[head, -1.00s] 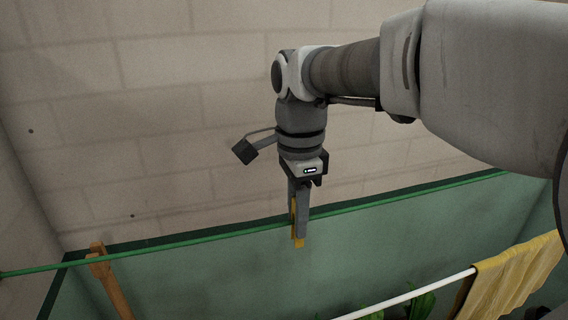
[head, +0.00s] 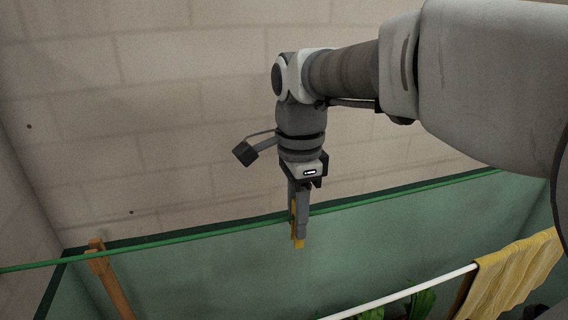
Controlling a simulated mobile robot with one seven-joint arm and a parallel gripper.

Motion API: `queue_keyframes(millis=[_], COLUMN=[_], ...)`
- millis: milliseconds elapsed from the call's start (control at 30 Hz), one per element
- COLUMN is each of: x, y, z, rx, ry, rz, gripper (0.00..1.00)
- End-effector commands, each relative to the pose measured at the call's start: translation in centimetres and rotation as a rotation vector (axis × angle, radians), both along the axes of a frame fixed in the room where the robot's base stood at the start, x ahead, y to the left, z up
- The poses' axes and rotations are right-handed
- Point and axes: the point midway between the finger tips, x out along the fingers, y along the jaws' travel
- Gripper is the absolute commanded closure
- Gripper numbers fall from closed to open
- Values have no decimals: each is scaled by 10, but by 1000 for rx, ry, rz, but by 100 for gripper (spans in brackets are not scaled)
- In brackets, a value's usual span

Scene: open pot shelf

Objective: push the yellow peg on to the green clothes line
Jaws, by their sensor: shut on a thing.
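My gripper (head: 299,232) points down in the middle of the head view and is shut on the yellow peg (head: 299,243). The peg's lower end shows below the fingertips, and a strip of it shows along the left finger. The green clothes line (head: 215,230) runs across the view, rising to the right. The gripper and peg overlap the line in the picture. I cannot tell whether the peg sits around the line, touches it, or is in front of it, because the fingers hide that part.
A white rail (head: 405,293) with a yellow cloth (head: 515,277) over it is at the lower right. Green leaves (head: 422,303) show below it. A wooden post (head: 108,277) stands at the lower left near the line. A brick wall (head: 160,120) is behind.

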Motion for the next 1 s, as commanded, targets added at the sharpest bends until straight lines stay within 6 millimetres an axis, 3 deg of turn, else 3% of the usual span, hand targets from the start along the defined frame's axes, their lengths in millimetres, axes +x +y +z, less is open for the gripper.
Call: queue_keyframes(millis=[33, 67, 200, 267, 667, 767, 1000], x=[0, 0, 0, 0, 1, 1, 1], y=[0, 0, 0, 0, 0, 0, 0], z=[-2, -2, -1, -1, 8, 24, 82], rx=[0, 0, 0, 0, 1, 1, 1], ry=[0, 0, 0, 0, -2, -4, -5], rz=[0, 0, 0, 0, 0, 0, 0], gripper=[100, 69, 44, 36, 36, 36, 36])
